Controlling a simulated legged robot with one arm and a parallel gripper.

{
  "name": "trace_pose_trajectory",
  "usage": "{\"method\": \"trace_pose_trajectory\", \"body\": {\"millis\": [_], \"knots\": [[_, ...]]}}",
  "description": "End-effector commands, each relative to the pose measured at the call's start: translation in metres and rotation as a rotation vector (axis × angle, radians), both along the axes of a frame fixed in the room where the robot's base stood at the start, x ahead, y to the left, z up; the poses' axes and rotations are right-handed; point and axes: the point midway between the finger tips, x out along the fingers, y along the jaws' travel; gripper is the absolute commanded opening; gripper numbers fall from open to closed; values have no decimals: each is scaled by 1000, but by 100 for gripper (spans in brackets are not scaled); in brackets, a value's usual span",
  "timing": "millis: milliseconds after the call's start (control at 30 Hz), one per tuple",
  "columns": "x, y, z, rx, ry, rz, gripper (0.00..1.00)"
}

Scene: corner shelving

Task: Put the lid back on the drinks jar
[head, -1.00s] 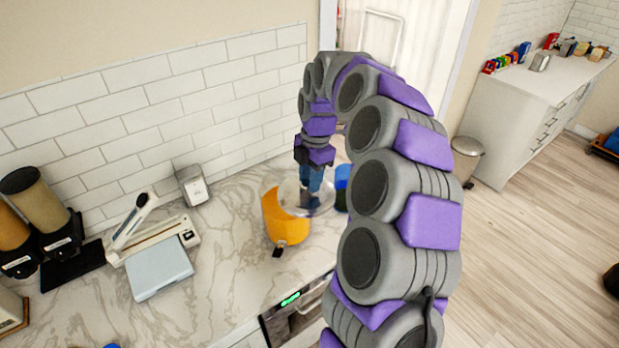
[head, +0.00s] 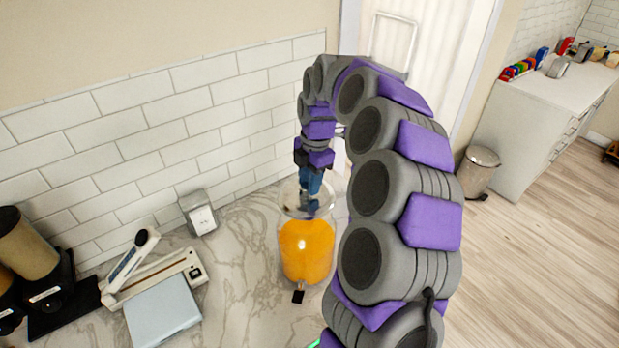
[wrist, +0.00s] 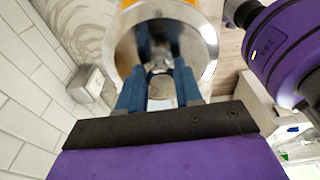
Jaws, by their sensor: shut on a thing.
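The drinks jar (head: 306,250) is a clear jar of orange drink with a small dark tap at its lower front. It stands upright on the marble counter, partly hidden on its right by my arm. My gripper (head: 310,192) points down over the jar's mouth. In the wrist view my gripper (wrist: 160,75) has its blue fingers shut on the middle of the round, shiny lid (wrist: 126,52). The lid lies over the jar's top in both views. I cannot tell whether it touches the rim.
A white paper trimmer (head: 155,280) and a grey box (head: 198,213) stand left of the jar. Dark-based dispensers (head: 45,265) are at the far left. The tiled wall (head: 150,130) rises behind. The marble counter (head: 240,270) just left of the jar is clear.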

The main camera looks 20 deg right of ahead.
Motion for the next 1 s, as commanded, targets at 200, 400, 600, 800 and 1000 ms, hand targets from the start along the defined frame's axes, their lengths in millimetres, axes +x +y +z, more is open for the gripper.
{"method": "trace_pose_trajectory", "body": {"millis": [200, 400, 600, 800, 1000], "knots": [[-1, 0, -22, 0, 3, 0, 0], [-1, 0, -38, 0, 5, 2, 0], [0, 0, -47, -1, 0, 1, 0], [0, 0, -48, -1, 0, 0, 0], [0, 0, -48, 0, 0, 0, 0]]}}
